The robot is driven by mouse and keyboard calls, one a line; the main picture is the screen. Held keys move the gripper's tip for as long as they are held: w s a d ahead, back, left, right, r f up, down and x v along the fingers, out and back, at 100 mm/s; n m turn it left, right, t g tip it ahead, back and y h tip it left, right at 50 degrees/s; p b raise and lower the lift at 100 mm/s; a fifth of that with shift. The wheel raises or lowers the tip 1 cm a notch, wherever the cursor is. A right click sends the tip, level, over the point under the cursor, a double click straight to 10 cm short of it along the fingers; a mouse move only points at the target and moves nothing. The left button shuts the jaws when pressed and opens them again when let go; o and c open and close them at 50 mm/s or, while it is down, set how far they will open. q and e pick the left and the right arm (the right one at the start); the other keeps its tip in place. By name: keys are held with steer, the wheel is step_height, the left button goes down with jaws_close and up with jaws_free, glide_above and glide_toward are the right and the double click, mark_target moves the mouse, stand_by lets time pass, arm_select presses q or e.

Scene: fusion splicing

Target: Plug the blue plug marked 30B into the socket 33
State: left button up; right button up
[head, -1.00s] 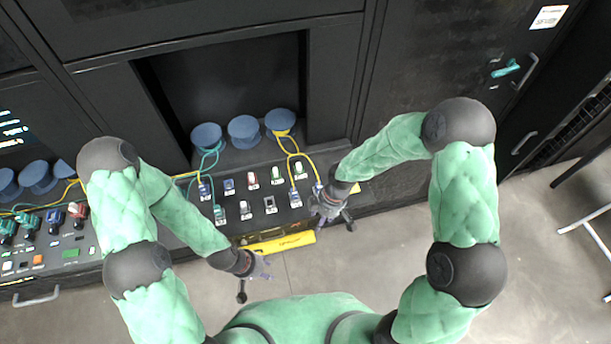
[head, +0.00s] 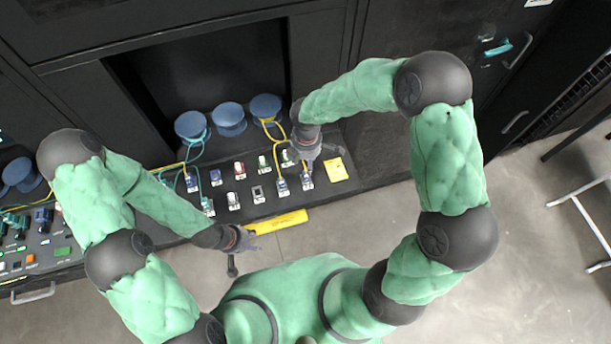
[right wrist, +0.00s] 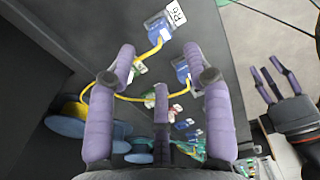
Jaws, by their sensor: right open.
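My right gripper (head: 308,162) is open above the right end of the panel. In the right wrist view its spread purple fingers (right wrist: 160,62) hold nothing. A blue plug (right wrist: 157,28) with a yellow cable lies ahead of them, beside a white label. A second blue plug (right wrist: 183,70) on the yellow cable is near the right finger. Both also show in the head view, the first (head: 306,181) and the second (head: 282,186). I cannot read 30B or 33 on any label. My left gripper (head: 243,250) is open and empty in front of the panel.
Several blue round posts (head: 229,118) stand behind the panel (head: 275,206), with teal and yellow cables. More plugs and sockets fill its middle, including a red one (head: 239,170). A yellow plate (head: 335,169) lies right of my right gripper. The floor in front is clear.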

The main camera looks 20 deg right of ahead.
mark_target(306, 173)
steer(key=shift+f+b, duration=3.4)
steer(key=shift+f, duration=1.15)
steer(key=shift+c, duration=0.3)
jaws_close()
steer(key=shift+r, duration=0.25)
steer(key=shift+r+p, duration=2.55)
steer(key=shift+r, duration=0.3)
